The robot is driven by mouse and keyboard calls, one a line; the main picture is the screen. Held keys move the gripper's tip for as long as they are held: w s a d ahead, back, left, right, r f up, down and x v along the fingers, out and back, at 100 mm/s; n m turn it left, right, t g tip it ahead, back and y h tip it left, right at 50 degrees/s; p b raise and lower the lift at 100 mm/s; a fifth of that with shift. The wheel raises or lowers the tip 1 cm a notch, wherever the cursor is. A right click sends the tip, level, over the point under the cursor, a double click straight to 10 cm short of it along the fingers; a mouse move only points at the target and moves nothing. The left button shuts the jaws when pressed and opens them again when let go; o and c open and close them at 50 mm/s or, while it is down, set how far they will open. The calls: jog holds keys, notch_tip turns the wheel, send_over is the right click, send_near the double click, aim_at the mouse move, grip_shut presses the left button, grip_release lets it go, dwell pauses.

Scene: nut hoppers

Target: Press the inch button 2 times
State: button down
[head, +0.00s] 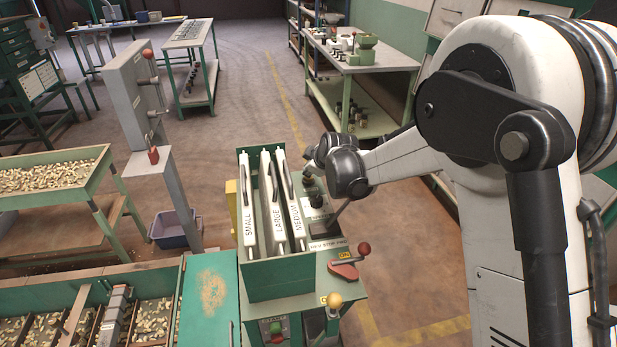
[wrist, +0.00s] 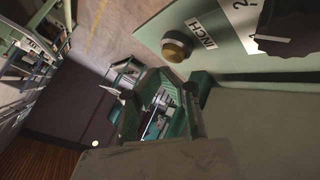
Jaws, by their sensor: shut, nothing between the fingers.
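The inch button is a yellowish dome in a dark collar (wrist: 177,47) on a pale panel in the wrist view, beside a white label reading INCH (wrist: 201,33). I cannot pick it out in the head view. My gripper (head: 313,166) is at the end of my white arm, over the back right of the green control stand in the head view, and is shut and empty. It is small and partly hidden by my wrist there. I cannot tell whether it touches the panel.
A black knob (wrist: 286,36) sits near the INCH label. A red-knobbed lever (head: 347,262) is in front. A tray of nuts (head: 50,180) stands left.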

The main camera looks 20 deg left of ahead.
aim_at(309, 177)
jog(key=shift+f+b, duration=0.35)
jog(key=shift+f, duration=0.05)
jog(key=shift+f+b, duration=0.45)
jog(key=shift+f, duration=0.05)
dwell(0.8)
jog(key=shift+r, duration=0.1)
jog(key=shift+r+p, duration=0.4)
jog(key=shift+r, duration=0.45)
jog(key=shift+r+p, duration=1.1)
jog(key=shift+r, duration=1.4)
